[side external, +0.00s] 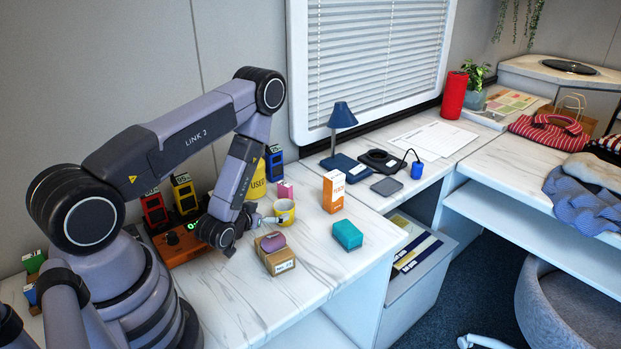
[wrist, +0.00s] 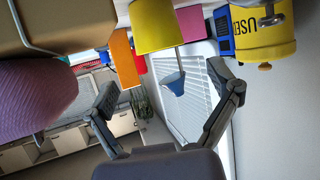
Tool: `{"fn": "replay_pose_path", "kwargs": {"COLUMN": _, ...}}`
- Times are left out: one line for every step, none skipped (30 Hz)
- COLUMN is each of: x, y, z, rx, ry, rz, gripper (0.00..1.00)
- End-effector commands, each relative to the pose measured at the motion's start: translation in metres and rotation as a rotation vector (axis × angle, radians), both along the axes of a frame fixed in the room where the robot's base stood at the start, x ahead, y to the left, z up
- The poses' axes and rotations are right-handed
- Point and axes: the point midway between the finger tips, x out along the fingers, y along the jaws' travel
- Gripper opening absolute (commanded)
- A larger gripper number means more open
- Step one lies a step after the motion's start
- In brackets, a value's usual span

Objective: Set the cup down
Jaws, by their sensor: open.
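The yellow cup (side external: 286,207) stands upright on the white marble-look worktop, and I see no gap under it. My gripper (side external: 257,219) is low over the worktop, just left of the cup in the side view. In the wrist view, which is upside down, the cup (wrist: 158,27) shows at the top centre, ahead of my gripper (wrist: 168,92). The two fingers are spread wide with nothing between them. The cup's base is cut off by the wrist view's top edge.
A cardboard box (side external: 283,265) with a purple item (side external: 272,242) on it stands close in front. A teal box (side external: 347,235), an orange carton (side external: 333,192) and a pink block (side external: 285,190) are nearby. A yellow container (wrist: 262,40) stands behind. Worktop right of the cup is partly clear.

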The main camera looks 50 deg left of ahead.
Motion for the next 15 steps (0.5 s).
{"fn": "replay_pose_path", "kwargs": {"x": -0.001, "y": -0.001, "z": 0.003, "rx": -0.001, "ry": 0.001, "rz": -0.001, "gripper": 0.88}}
{"fn": "replay_pose_path", "kwargs": {"x": 0.000, "y": -0.002, "z": 0.005, "rx": -0.001, "ry": 0.002, "rz": -0.002, "gripper": 0.88}}
{"fn": "replay_pose_path", "kwargs": {"x": 0.003, "y": -0.002, "z": 0.010, "rx": -0.005, "ry": 0.005, "rz": -0.004, "gripper": 0.88}}
{"fn": "replay_pose_path", "kwargs": {"x": 0.007, "y": -0.002, "z": 0.014, "rx": -0.010, "ry": 0.009, "rz": -0.006, "gripper": 0.88}}
{"fn": "replay_pose_path", "kwargs": {"x": 0.012, "y": -0.003, "z": 0.020, "rx": -0.015, "ry": 0.014, "rz": -0.010, "gripper": 0.88}}
{"fn": "replay_pose_path", "kwargs": {"x": 0.020, "y": -0.004, "z": 0.029, "rx": -0.025, "ry": 0.025, "rz": -0.016, "gripper": 0.88}}
{"fn": "replay_pose_path", "kwargs": {"x": 0.027, "y": -0.005, "z": 0.038, "rx": -0.032, "ry": 0.034, "rz": -0.022, "gripper": 0.88}}
{"fn": "replay_pose_path", "kwargs": {"x": 0.033, "y": -0.007, "z": 0.048, "rx": -0.042, "ry": 0.047, "rz": -0.029, "gripper": 0.88}}
{"fn": "replay_pose_path", "kwargs": {"x": 0.042, "y": -0.010, "z": 0.062, "rx": -0.055, "ry": 0.067, "rz": -0.039, "gripper": 0.88}}
{"fn": "replay_pose_path", "kwargs": {"x": 0.047, "y": -0.013, "z": 0.073, "rx": -0.065, "ry": 0.083, "rz": -0.049, "gripper": 0.88}}
{"fn": "replay_pose_path", "kwargs": {"x": 0.051, "y": -0.017, "z": 0.085, "rx": -0.075, "ry": 0.099, "rz": -0.059, "gripper": 0.88}}
{"fn": "replay_pose_path", "kwargs": {"x": 0.056, "y": -0.022, "z": 0.101, "rx": -0.087, "ry": 0.122, "rz": -0.073, "gripper": 0.88}}
{"fn": "replay_pose_path", "kwargs": {"x": 0.058, "y": -0.025, "z": 0.113, "rx": -0.096, "ry": 0.140, "rz": -0.083, "gripper": 0.88}}
{"fn": "replay_pose_path", "kwargs": {"x": 0.059, "y": -0.030, "z": 0.126, "rx": -0.104, "ry": 0.157, "rz": -0.096, "gripper": 0.88}}
{"fn": "replay_pose_path", "kwargs": {"x": 0.059, "y": -0.036, "z": 0.142, "rx": -0.114, "ry": 0.181, "rz": -0.112, "gripper": 0.88}}
